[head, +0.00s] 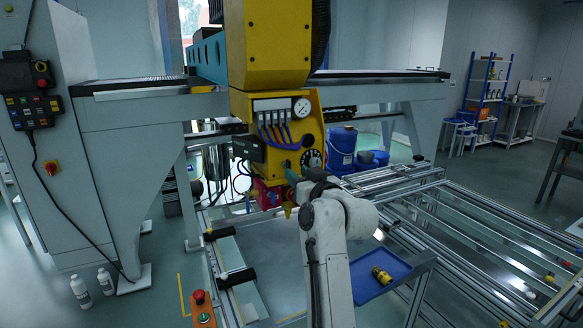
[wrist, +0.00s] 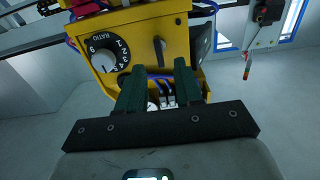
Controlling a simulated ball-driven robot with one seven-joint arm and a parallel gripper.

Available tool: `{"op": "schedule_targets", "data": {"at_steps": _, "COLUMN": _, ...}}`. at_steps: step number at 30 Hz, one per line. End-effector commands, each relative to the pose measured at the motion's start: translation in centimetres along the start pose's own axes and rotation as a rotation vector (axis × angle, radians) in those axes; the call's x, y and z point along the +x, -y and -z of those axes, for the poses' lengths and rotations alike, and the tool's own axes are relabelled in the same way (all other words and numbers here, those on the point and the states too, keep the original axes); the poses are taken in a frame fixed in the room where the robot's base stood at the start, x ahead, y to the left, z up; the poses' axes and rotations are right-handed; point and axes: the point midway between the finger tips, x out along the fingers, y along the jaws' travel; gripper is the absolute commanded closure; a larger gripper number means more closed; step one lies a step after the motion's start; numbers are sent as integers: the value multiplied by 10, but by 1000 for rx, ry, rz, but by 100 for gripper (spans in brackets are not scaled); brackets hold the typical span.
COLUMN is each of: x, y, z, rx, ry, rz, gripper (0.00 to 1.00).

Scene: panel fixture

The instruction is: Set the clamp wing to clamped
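The yellow panel (head: 303,122) hangs from the machine's yellow head and also fills the top of the wrist view (wrist: 172,25). A slim grey lever (wrist: 159,50), which looks like the clamp wing, stands out from its face. My gripper (wrist: 158,76) has two green fingers, apart with nothing visibly held between them. The lever lies just beyond the fingertips, roughly in line with the gap. I cannot tell whether they touch. In the head view my gripper (head: 291,173) is at the panel's lower part, and the lever is not clearly visible there.
A black numbered ratio dial (head: 312,158) sits close beside my fingers; the wrist view shows it on the left (wrist: 104,52). A pressure gauge (head: 301,107) and blue hoses (head: 272,135) are above. A blue tray (head: 378,276) and a rail frame (head: 470,230) lie below right.

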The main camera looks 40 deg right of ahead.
Motion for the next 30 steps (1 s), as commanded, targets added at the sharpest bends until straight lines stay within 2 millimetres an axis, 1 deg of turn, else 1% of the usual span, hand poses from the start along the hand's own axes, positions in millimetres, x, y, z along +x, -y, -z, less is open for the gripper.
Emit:
{"op": "schedule_targets", "data": {"at_steps": 1, "x": 9, "y": 0, "z": 2, "rx": 2, "ry": 2, "rz": 0, "gripper": 65}}
{"op": "schedule_targets", "data": {"at_steps": 3, "x": 20, "y": 0, "z": 2, "rx": 2, "ry": 1, "rz": 0, "gripper": 65}}
{"op": "schedule_targets", "data": {"at_steps": 9, "x": 41, "y": 0, "z": 0, "rx": 0, "ry": 2, "rz": 0, "gripper": 65}}
{"op": "schedule_targets", "data": {"at_steps": 14, "x": 47, "y": 0, "z": 0, "rx": 0, "ry": 1, "rz": 0, "gripper": 65}}
{"op": "schedule_targets", "data": {"at_steps": 21, "x": 48, "y": 0, "z": -1, "rx": 0, "ry": 1, "rz": 0, "gripper": 65}}
{"op": "schedule_targets", "data": {"at_steps": 23, "x": 48, "y": 0, "z": -1, "rx": 0, "ry": 1, "rz": 0, "gripper": 69}}
{"op": "schedule_targets", "data": {"at_steps": 30, "x": 47, "y": 0, "z": -1, "rx": 0, "ry": 1, "rz": 0, "gripper": 92}}
